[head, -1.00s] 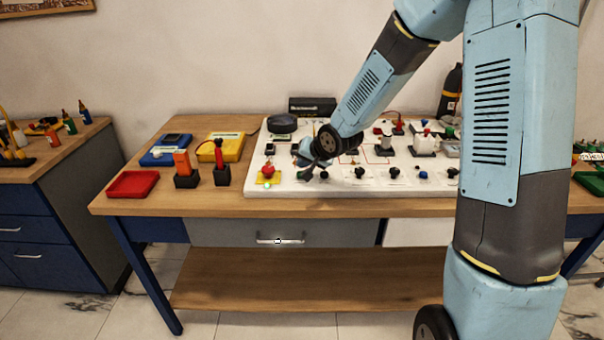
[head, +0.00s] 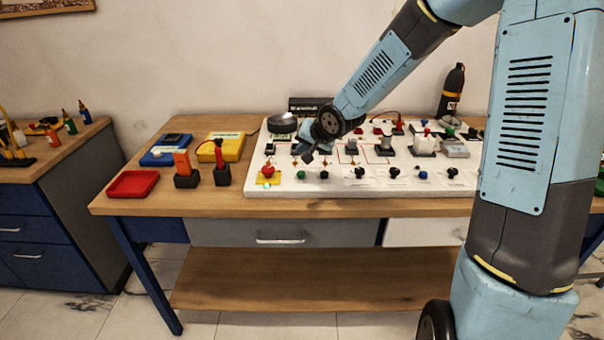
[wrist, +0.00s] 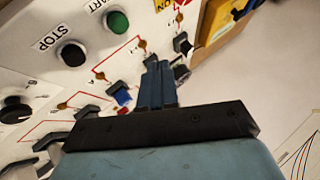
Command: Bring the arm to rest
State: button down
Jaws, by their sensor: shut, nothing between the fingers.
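My gripper (head: 308,154) is above the left part of the white control board (head: 290,187) in the head view, apart from the wall behind. In the wrist view my gripper (wrist: 158,68) points over the board with its two blue fingers together and nothing between them. My blue and grey arm reaches in from the upper right and hides part of the board. The wrist view shows the board's green start button (wrist: 118,22) and black stop button (wrist: 72,54) to the left of the fingers. I cannot tell the exact gap between fingertips and board.
A red tray (head: 133,184), an orange block (head: 183,163) on a black stand and a yellow case (head: 221,147) sit left of the board. A black bottle (head: 452,92) stands behind it. A blue cabinet (head: 50,215) is at the left. The space above the table's left is free.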

dwell(0.5)
jog(key=s+d+r+n+h, duration=0.1)
jog(key=s+d+r+h, duration=0.5)
jog(key=s+d+r, duration=0.7)
jog(key=s+d+r+g, duration=0.1)
jog(key=s+d, duration=0.3)
jog(key=s, duration=0.6)
jog(key=s+d+r+n+g, duration=0.1)
jog(key=s+d+r, duration=0.2)
jog(key=s, duration=0.7)
jog(key=shift+s+d+y, duration=0.15)
jog(key=shift+d+y, duration=0.2)
jog(key=shift+y, duration=0.05)
